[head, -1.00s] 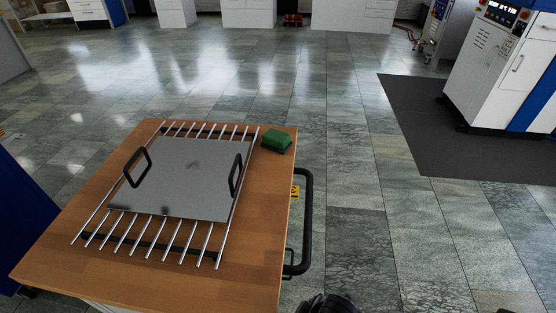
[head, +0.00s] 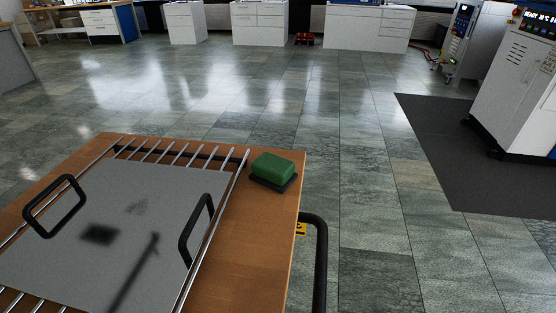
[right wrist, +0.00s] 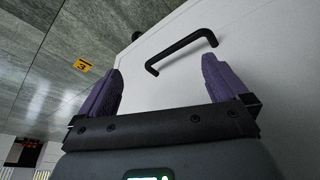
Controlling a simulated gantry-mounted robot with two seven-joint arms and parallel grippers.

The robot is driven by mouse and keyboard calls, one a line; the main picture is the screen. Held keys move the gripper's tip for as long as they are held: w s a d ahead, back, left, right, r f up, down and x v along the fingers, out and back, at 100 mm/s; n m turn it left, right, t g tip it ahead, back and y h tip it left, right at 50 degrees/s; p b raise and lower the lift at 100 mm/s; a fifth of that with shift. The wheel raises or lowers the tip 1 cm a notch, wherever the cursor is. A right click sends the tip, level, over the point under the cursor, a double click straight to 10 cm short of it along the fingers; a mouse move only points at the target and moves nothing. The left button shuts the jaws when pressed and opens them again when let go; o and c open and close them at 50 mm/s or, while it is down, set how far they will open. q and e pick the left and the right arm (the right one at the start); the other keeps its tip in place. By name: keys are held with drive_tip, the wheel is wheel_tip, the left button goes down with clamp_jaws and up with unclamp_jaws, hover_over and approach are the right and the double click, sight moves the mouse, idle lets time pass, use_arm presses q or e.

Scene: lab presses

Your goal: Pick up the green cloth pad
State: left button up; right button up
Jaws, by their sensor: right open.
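The green cloth pad (head: 275,168) lies on a dark base (head: 273,184) at the far right corner of the wooden table top (head: 250,245) in the head view. It is clear of the metal rack beside it. My right gripper (right wrist: 160,82) shows in the right wrist view with its two purple fingers spread and nothing between them. It faces a white panel with a black handle (right wrist: 182,50); the pad is not in that view. Neither gripper shows in the head view.
A rack of metal rods (head: 178,155) carries a grey plate (head: 150,210) with two black handles, left of the pad. A black push handle (head: 319,265) sticks out at the table's right side. Open tiled floor lies beyond. A white machine (head: 515,95) stands at the right.

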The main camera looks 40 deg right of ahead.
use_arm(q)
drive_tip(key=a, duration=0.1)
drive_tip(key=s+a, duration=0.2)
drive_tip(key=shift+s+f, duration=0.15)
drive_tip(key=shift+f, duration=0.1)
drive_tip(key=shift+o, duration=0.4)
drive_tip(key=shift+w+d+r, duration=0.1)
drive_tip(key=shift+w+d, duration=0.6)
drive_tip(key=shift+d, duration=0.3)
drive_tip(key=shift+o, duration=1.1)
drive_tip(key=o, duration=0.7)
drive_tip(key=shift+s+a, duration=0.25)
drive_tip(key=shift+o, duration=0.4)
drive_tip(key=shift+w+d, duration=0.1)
use_arm(e)
drive_tip(key=shift+s+a+f, duration=0.3)
drive_tip(key=shift+s+a, duration=0.4)
drive_tip(key=shift+d, duration=0.1)
